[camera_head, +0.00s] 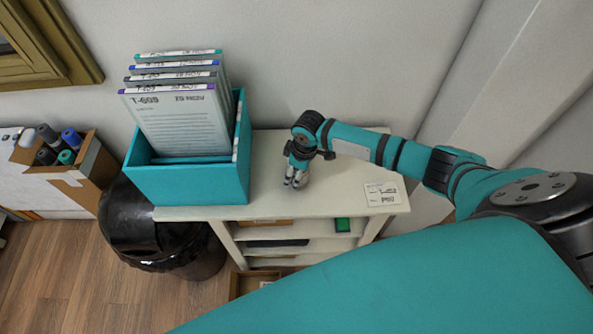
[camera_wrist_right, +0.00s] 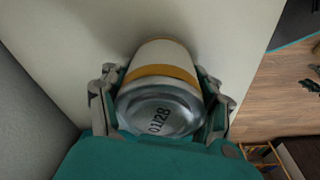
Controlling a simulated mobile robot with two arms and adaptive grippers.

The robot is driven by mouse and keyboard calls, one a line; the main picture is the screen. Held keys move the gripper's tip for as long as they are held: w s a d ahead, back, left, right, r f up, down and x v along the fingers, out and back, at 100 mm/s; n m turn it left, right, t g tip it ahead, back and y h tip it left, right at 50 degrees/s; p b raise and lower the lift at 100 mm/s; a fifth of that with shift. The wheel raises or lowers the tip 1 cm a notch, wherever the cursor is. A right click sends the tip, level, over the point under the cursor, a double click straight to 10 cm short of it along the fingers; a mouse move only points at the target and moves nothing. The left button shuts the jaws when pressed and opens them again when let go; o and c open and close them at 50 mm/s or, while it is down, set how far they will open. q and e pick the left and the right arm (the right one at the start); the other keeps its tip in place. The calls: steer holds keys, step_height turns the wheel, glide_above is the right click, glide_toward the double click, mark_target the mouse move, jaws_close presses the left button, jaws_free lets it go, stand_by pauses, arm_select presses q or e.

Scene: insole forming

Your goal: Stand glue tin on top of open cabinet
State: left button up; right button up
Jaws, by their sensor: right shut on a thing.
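The open cabinet (camera_head: 335,200) is cream, with a flat top and open shelves below, in the middle of the head view. My right gripper (camera_head: 296,179) is low over the cabinet top, right of the teal file box. In the right wrist view my right gripper (camera_wrist_right: 162,105) is shut on the glue tin (camera_wrist_right: 160,80). In the head view the gripper mostly hides the tin. My left gripper is not in view.
A teal box (camera_head: 190,184) of upright files stands on the cabinet's left part. A label card (camera_head: 382,193) lies at its right front corner. A black bin (camera_head: 160,240) and a carton of rolls (camera_head: 75,170) are left. The top between box and card is clear around my gripper.

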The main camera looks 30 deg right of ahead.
steer(key=shift+f, duration=0.1)
steer(key=o, duration=1.4)
steer(key=shift+o, duration=0.2)
steer(key=r, duration=0.4)
steer(key=s+r, duration=0.1)
steer(key=r, duration=0.3)
steer(key=d+r, duration=0.1)
steer(key=r, duration=0.3)
steer(key=shift+s, duration=0.25)
